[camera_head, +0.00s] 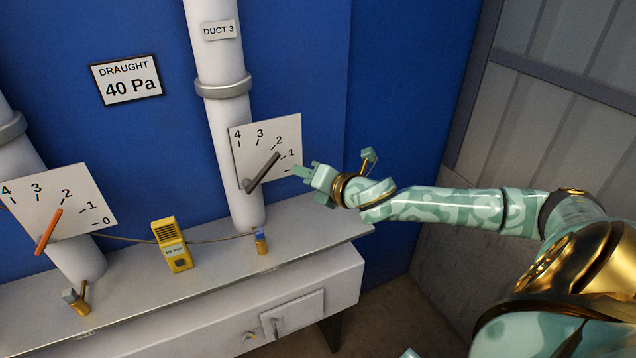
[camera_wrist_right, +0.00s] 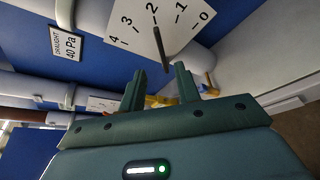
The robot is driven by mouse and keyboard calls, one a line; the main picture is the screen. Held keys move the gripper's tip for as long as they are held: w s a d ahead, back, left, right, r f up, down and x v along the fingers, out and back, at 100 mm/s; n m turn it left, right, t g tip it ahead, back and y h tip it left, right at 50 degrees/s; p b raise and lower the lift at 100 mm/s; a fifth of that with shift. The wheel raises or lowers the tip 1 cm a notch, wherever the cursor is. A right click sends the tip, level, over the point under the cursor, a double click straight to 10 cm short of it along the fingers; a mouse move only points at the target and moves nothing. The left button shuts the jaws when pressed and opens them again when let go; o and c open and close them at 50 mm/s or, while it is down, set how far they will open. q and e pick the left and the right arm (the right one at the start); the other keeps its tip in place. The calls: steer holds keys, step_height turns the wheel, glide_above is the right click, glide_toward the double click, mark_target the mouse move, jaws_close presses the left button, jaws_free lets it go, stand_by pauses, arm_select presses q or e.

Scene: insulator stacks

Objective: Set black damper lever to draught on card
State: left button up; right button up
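The black damper lever (camera_head: 263,172) sits on the white dial plate (camera_head: 248,152) of the duct marked DUCT 3. It tilts up to the right, its tip near the 2 mark. The lever also shows in the right wrist view (camera_wrist_right: 161,48), pointing close to the 2. The draught card (camera_head: 126,80) on the blue wall reads 40 Pa; it also shows in the right wrist view (camera_wrist_right: 68,43). My right gripper (camera_head: 312,182) is just right of the dial. Its fingers are apart in the right wrist view (camera_wrist_right: 160,87), with the lever beyond the fingertips. My left gripper is not seen.
A left duct carries another dial plate (camera_head: 88,192) with an orange lever (camera_head: 48,231) near 2. A yellow meter (camera_head: 171,246) stands on the grey ledge (camera_head: 205,262) between the ducts; its small display is hard to read. A brass fitting (camera_head: 261,242) stands by the right duct's foot.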

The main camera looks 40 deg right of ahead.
steer(key=shift+v, duration=1.7)
steer(key=shift+a, duration=0.1)
